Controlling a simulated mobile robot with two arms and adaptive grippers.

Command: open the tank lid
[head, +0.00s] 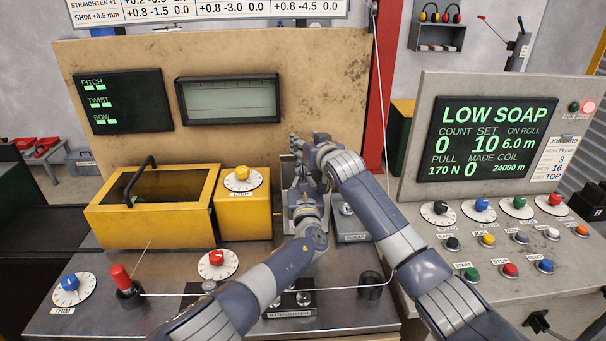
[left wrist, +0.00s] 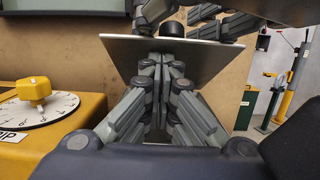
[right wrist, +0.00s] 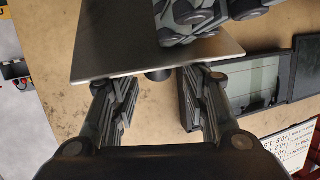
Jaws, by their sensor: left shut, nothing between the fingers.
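The tank lid shows as a flat grey plate in the left wrist view (left wrist: 205,62) and the right wrist view (right wrist: 120,40), with a black knob (right wrist: 157,74) beyond one edge. My left gripper (left wrist: 165,58) is shut and empty, its fingertips against or close to the plate's face. My right gripper (right wrist: 150,78) is open, its fingers on either side of the knob and apart from it. In the head view my left gripper (head: 303,190) and right gripper (head: 297,148) overlap the tank and hide most of it. The lid's exact angle and any contact cannot be told.
A yellow bin (head: 150,225) with a black handle and a yellow dial box (head: 243,215) stand left of the grippers. A beige panel (head: 330,80) rises close behind. A wire (head: 378,110) runs down beside my right arm. The control console (head: 500,215) is at right.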

